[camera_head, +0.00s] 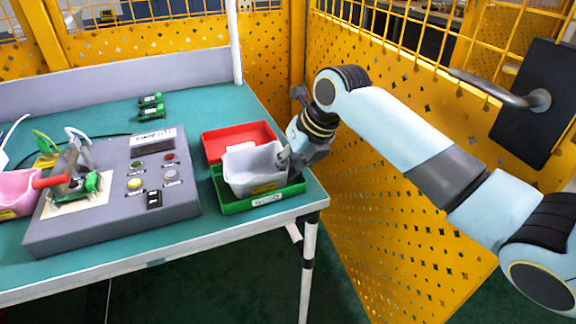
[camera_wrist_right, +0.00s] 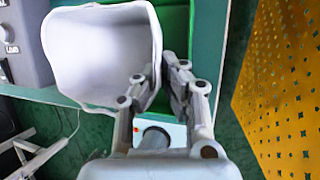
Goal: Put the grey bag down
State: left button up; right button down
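The grey bag (camera_head: 254,169) is a pale, open-topped, box-like bag with a yellow label near its base. It is upright in or just over the green tray (camera_head: 266,200) at the table's right end; I cannot tell whether it touches the tray floor. My right gripper (camera_head: 286,158) is at the bag's right wall. In the right wrist view, the right gripper (camera_wrist_right: 160,76) has one finger inside the grey bag (camera_wrist_right: 98,50) and one outside, closed on the wall between them. My left gripper is not in view.
A red tray (camera_head: 238,137) lies behind the green one. A grey control box (camera_head: 113,200) with buttons stands left of the trays, with a pink bag (camera_head: 16,190) at far left. Small green parts (camera_head: 150,106) lie at the back. A yellow perforated fence (camera_head: 385,190) stands close on the right.

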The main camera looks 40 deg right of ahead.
jog(key=c, duration=1.8)
grip_release()
jog(key=shift+o, duration=0.2)
jog(key=p+v, duration=0.1)
jog(key=v, duration=1.1)
jog(key=shift+r, duration=0.1)
